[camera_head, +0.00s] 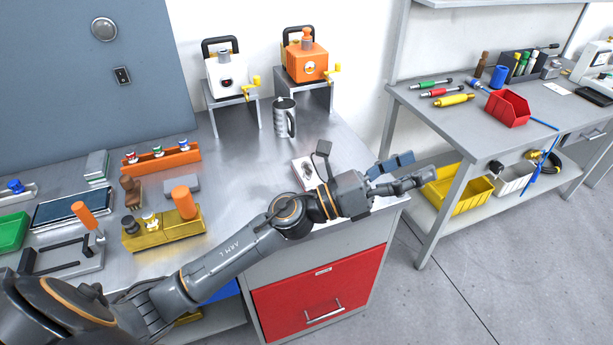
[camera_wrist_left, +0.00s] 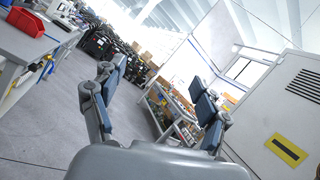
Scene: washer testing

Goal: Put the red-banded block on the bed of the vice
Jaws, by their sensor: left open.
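My left gripper (camera_head: 402,173) is open and empty, held out past the right end of the steel bench. Its two spread fingers (camera_wrist_left: 158,105) also show in the left wrist view, pointing at the open room. No block with a clear red band shows in either view. A small grey block (camera_head: 182,185) lies on the bench behind a gold fixture. A grey device (camera_head: 65,257) with black bars and an orange handle stands at the bench's left front; I cannot tell if it is the vice. My right gripper is in neither view.
The gold fixture (camera_head: 160,232) with knobs stands left of my arm. An orange rack (camera_head: 160,160), a metal mug (camera_head: 285,118) and two crank devices on stands are farther back. A white box (camera_head: 304,172) lies beside my forearm. A second bench (camera_head: 455,130) stands right, across floor.

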